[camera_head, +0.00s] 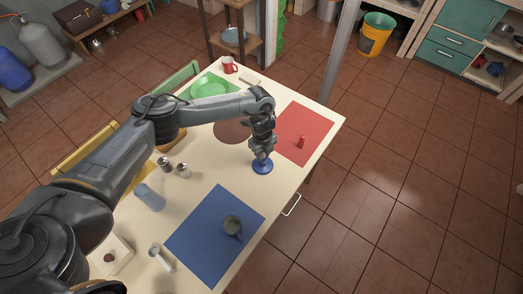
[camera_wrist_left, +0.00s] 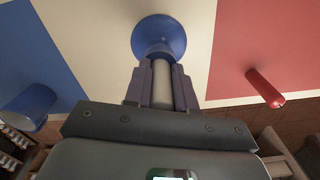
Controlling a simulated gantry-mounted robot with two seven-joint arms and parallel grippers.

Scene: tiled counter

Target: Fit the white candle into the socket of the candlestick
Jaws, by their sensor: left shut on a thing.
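The blue candlestick (camera_head: 262,168) stands on the cream table between the blue and red mats. Its round base (camera_wrist_left: 158,30) shows at the top of the left wrist view, with the socket toward me. My left gripper (camera_head: 262,152) is directly above it, pointing down. In the left wrist view its fingers (camera_wrist_left: 161,88) are shut on the white candle (camera_wrist_left: 161,82). The candle's far end meets the socket in line with it. I cannot tell whether it is inside the socket or just over it. The candle is hidden in the head view. My right gripper is not in view.
A red upright object (camera_head: 301,142) stands on the red mat (camera_head: 312,122), right of the candlestick. A dark mug (camera_head: 233,226) stands on the blue mat (camera_head: 200,245). Two shakers (camera_head: 182,171), a blue-tinted glass (camera_head: 150,197) and a green plate (camera_head: 210,88) are farther left.

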